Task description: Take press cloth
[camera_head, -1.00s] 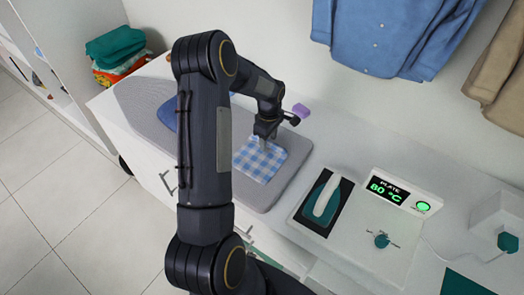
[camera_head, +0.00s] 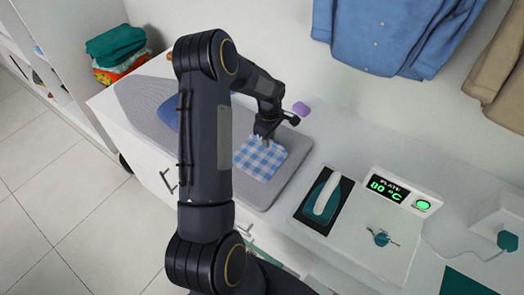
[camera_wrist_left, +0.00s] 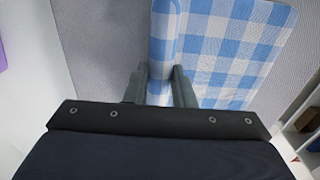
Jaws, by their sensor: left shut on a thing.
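The press cloth (camera_head: 260,160) is blue and white checked. It lies on the grey ironing pad (camera_head: 268,197) in the head view. My left gripper (camera_head: 264,139) is at the cloth's far edge, fingers pointing down. In the left wrist view the cloth (camera_wrist_left: 228,45) fills the upper middle and right, and a raised fold of it stands between the two fingers of my left gripper (camera_wrist_left: 160,85). The gripper is shut on that fold. The rest of the cloth seems to lie flat. My right gripper is not in view.
An iron (camera_head: 326,197) rests on its stand beside a control panel (camera_head: 398,196) with a green-lit display, right of the pad. A purple block (camera_head: 301,109) is behind the gripper. Folded clothes (camera_head: 117,50) are stacked at the far left. A blue shirt (camera_head: 390,35) hangs above.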

